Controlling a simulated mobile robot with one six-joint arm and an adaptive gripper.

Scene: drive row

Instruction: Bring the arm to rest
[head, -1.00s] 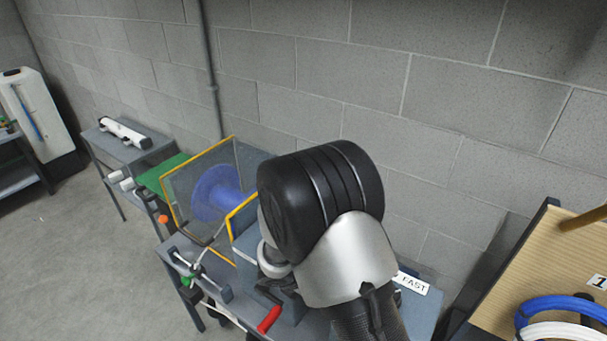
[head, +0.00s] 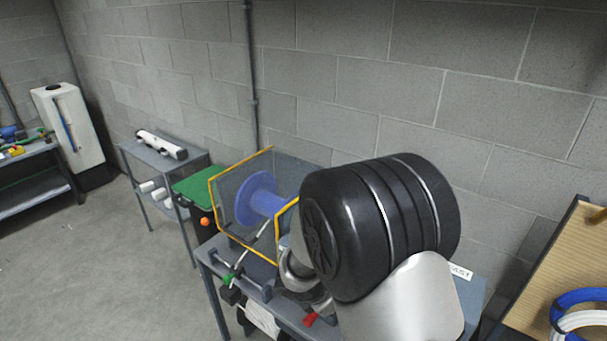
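My arm (head: 380,230) fills the middle right of the head view, its large black joint and silver link in front of the workbench. My gripper is not clearly visible; the arm's joint and link hide that area. Behind the arm stands a machine with a blue spool (head: 258,200) inside a clear guard (head: 230,190) edged in yellow. A red handle (head: 311,319) shows just below the arm's joint, and a label (head: 461,272) shows to its right, partly covered.
A grey side table (head: 160,155) with a white cylinder on top stands left. A white cabinet (head: 68,125) and a shelf (head: 35,185) are at far left. A wooden board (head: 560,265) with blue and white coils is at right. The floor (head: 120,270) at left is clear.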

